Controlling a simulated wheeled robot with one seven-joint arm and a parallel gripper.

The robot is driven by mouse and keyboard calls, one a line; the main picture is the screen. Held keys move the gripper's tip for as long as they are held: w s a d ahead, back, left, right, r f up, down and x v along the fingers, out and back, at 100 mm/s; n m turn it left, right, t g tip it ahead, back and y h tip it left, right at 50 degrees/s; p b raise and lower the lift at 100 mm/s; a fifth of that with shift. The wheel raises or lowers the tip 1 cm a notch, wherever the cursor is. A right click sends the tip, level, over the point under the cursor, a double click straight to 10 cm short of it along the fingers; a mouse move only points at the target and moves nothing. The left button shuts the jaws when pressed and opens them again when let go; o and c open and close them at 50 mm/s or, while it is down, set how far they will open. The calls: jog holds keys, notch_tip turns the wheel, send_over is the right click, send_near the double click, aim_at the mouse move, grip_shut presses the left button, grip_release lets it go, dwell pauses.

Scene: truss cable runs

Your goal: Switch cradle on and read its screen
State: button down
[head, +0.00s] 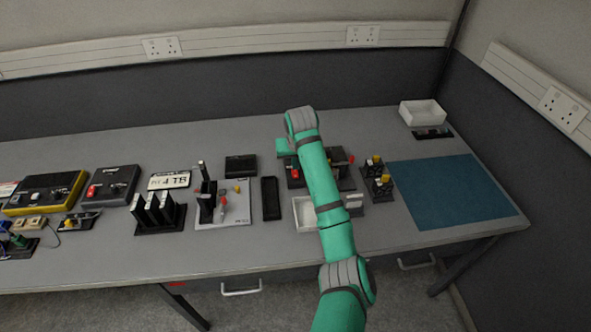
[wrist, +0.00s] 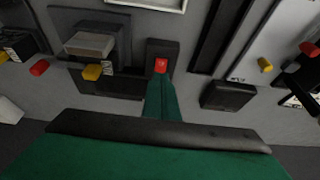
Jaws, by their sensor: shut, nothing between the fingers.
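In the wrist view a small black box (wrist: 153,49) carries a red switch (wrist: 161,65) with a pale mark. It adjoins a dark base with a grey block (wrist: 88,43) and a yellow piece (wrist: 92,72); this looks like the cradle. In the head view the dark unit (head: 294,181) is partly covered by my arm. My gripper (wrist: 161,77) is shut and empty, its tip at the red switch in the picture; I cannot tell whether it touches. In the head view the fingers cannot be made out. No screen reading is legible.
A long black tray (head: 270,198), a black box (head: 241,165) and a white tray (head: 304,213) stand close to the unit. A stand with yellow tops (head: 378,180) is at its right. The blue mat (head: 450,190) is clear.

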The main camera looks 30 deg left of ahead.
jog(key=v, duration=1)
